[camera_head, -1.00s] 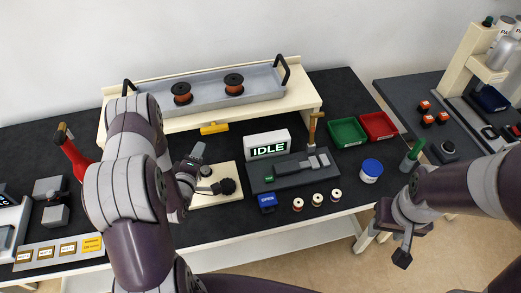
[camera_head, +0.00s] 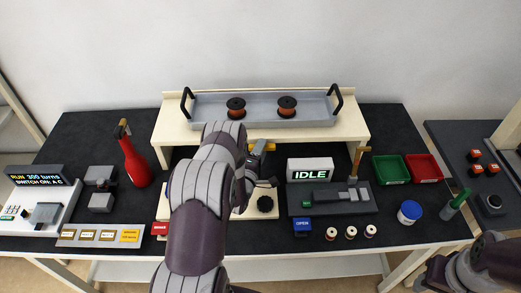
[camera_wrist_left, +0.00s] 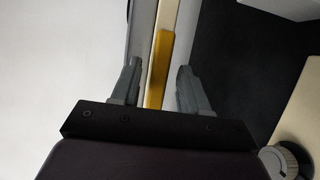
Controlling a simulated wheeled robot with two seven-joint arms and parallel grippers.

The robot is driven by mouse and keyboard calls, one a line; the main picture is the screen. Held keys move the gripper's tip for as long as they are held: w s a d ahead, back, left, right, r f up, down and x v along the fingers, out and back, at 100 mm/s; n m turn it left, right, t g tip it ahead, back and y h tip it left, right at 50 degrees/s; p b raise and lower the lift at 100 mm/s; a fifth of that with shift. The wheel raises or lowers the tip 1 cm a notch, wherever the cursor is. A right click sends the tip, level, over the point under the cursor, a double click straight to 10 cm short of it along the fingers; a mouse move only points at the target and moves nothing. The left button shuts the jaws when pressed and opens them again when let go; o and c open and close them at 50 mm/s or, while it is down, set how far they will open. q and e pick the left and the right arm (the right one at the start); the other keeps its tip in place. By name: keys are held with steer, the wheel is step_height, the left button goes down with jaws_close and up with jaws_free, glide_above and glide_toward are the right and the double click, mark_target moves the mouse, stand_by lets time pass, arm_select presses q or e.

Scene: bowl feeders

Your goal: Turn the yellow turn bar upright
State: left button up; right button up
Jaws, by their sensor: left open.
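The yellow turn bar (camera_head: 262,145) lies level along the front edge of the cream shelf (camera_head: 330,128), partly hidden by my left arm and gripper. My left gripper (camera_head: 263,152) is close in front of it. In the left wrist view the bar (camera_wrist_left: 160,62) shows as a yellow strip along the pale shelf edge, its near end in line with the gap between the open fingers (camera_wrist_left: 160,82). I see space on both sides of it and no clear contact. My right gripper (camera_head: 430,279) is at the bottom right, partly cut off, its jaws unclear.
The grey tray (camera_head: 262,109) with two spools sits on the shelf. A cream board with a black knob (camera_head: 265,204) lies below my left gripper. The IDLE display (camera_head: 310,169) stands to the right, and a red bottle (camera_head: 135,162) stands to the left.

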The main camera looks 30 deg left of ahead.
arm_select(q)
jaws_close()
steer(key=shift+r, duration=0.1)
steer(key=shift+w+d+r+m+g+y+b, duration=0.15)
steer(key=shift+m+g+y+b, duration=0.7)
steer(key=shift+m, duration=1.4)
steer(key=shift+s+r+m+g+y+b, duration=0.15)
steer(key=shift+m+g+y, duration=0.4)
steer(key=shift+m+g, duration=1.15)
steer(key=shift+w+d+r+m+g+y+b, duration=0.15)
steer(key=shift+m+g+y+b, duration=0.5)
steer(key=shift+m, duration=2.1)
steer(key=shift+r, duration=0.1)
steer(key=shift+c, duration=0.5)
jaws_free()
steer(key=shift+o, duration=0.5)
steer(key=shift+a+f, duration=0.1)
steer(key=shift+f, duration=0.15)
